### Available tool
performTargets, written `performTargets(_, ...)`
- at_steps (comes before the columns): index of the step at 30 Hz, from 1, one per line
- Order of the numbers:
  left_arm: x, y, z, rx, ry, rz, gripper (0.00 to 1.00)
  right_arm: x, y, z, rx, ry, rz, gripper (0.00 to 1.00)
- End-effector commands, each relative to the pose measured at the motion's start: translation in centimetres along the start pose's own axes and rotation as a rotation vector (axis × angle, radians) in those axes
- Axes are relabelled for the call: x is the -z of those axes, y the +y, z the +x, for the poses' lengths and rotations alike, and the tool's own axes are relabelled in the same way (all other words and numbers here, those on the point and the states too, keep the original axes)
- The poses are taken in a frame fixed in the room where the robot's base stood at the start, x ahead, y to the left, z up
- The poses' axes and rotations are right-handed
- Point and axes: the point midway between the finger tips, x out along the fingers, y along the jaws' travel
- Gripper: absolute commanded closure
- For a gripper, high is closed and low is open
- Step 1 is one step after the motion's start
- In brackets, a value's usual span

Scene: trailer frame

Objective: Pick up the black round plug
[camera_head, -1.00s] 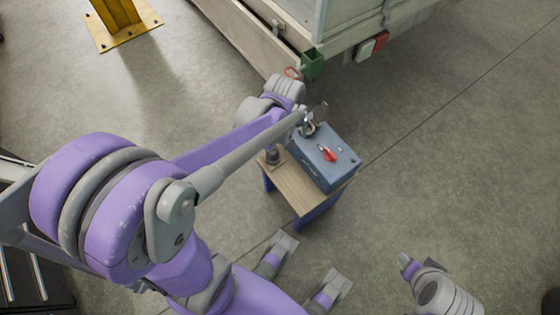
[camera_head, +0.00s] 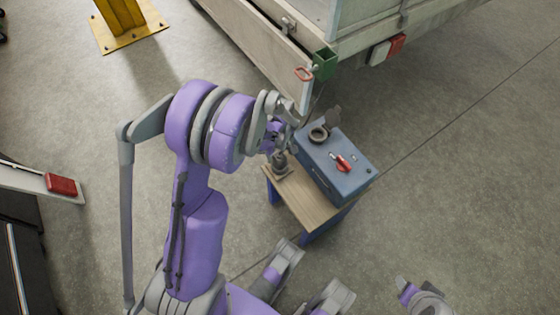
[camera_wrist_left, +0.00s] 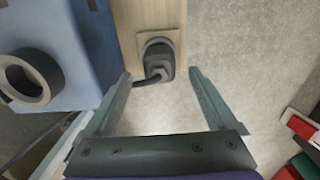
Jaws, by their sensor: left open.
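The black round plug (camera_head: 279,162) stands on the left end of the small wooden table, beside the blue box. In the left wrist view the plug (camera_wrist_left: 158,62) is dark, with a round base and a cable at its left side. My left gripper (camera_wrist_left: 160,74) is open, its two fingertips on either side of the plug's near end with gaps at both sides. I cannot tell how far above the plug they are. In the head view my left wrist is just above the plug and the fingers are hard to make out.
The blue box (camera_head: 347,184) on the wooden table (camera_head: 305,207) carries a dark ring (camera_head: 318,134) and a red switch (camera_head: 343,163). The trailer frame (camera_head: 265,45) stands behind, with a green bracket (camera_head: 324,64). The floor right of the table is clear.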

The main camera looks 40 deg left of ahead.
Motion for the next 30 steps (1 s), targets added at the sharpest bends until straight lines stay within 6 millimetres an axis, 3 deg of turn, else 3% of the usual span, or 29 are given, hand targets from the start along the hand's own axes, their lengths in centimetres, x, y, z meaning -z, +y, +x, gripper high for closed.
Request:
performTargets(9,-0.1,0.1,4.5,0.000,0.000,0.001,0.09,-0.5,0.0,1.9,0.000,-0.005,0.000,0.50)
performTargets(16,-0.1,0.1,4.6,0.000,0.000,0.001,0.09,-0.5,0.0,1.8,0.000,-0.005,0.000,0.50)
performTargets(25,-0.1,0.1,4.6,0.000,0.000,0.001,0.63,-0.5,0.0,1.8,0.000,-0.005,0.000,0.50)
performTargets(30,-0.1,0.1,4.6,0.000,0.000,0.001,0.67,-0.5,0.0,1.8,0.000,-0.005,0.000,0.50)
